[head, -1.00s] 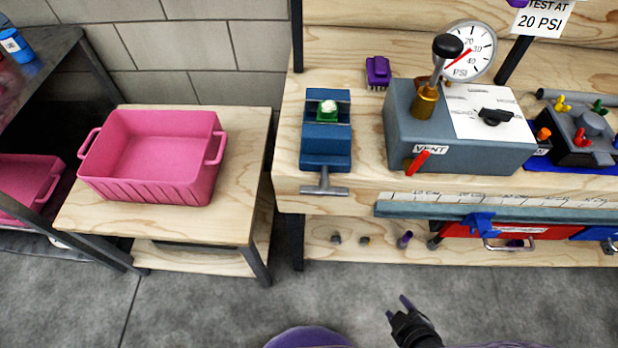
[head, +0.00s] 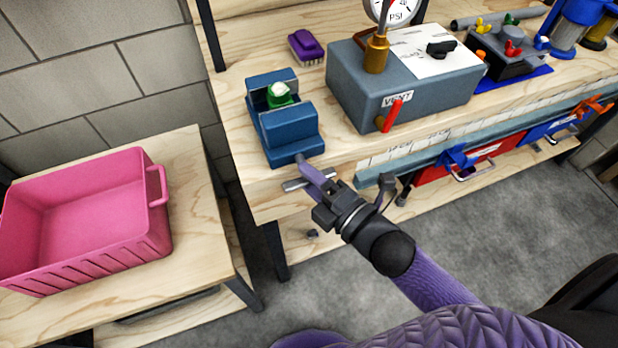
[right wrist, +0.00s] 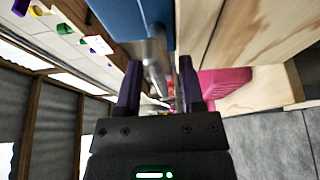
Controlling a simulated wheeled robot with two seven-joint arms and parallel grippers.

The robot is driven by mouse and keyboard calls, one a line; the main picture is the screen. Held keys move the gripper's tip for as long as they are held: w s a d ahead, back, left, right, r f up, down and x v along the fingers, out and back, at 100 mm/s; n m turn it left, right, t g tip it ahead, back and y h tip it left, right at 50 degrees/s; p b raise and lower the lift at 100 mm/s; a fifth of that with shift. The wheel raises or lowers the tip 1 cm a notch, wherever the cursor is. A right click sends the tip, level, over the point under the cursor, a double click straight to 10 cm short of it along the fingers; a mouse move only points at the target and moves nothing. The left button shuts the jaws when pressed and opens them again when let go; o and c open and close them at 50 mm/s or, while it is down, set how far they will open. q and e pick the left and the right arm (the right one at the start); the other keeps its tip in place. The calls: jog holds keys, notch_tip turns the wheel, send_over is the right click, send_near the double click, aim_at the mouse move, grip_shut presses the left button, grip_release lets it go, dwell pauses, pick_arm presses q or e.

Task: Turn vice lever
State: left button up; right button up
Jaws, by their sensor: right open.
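The blue vice (head: 284,118) stands at the left end of the workbench with a green part (head: 279,94) between its jaws. Its grey metal lever (head: 294,185) sticks out at the front edge. My right gripper (head: 322,180) is at the lever, its fingers apart. In the right wrist view, the open purple fingers (right wrist: 157,88) lie either side of the grey vice screw (right wrist: 156,70), below the blue vice body (right wrist: 138,25). I cannot tell whether they touch it. My left gripper is not in view.
A pink bin (head: 95,215) stands on a low wooden table at the left. A grey test box (head: 405,85) with a red vent handle (head: 392,116) is right of the vice. A purple brush (head: 306,46) lies behind. A ruler edge and drawers run along the bench front.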

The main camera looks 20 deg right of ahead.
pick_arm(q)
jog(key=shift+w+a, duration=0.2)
pick_arm(e)
jog(key=shift+w, duration=0.1)
grip_shut()
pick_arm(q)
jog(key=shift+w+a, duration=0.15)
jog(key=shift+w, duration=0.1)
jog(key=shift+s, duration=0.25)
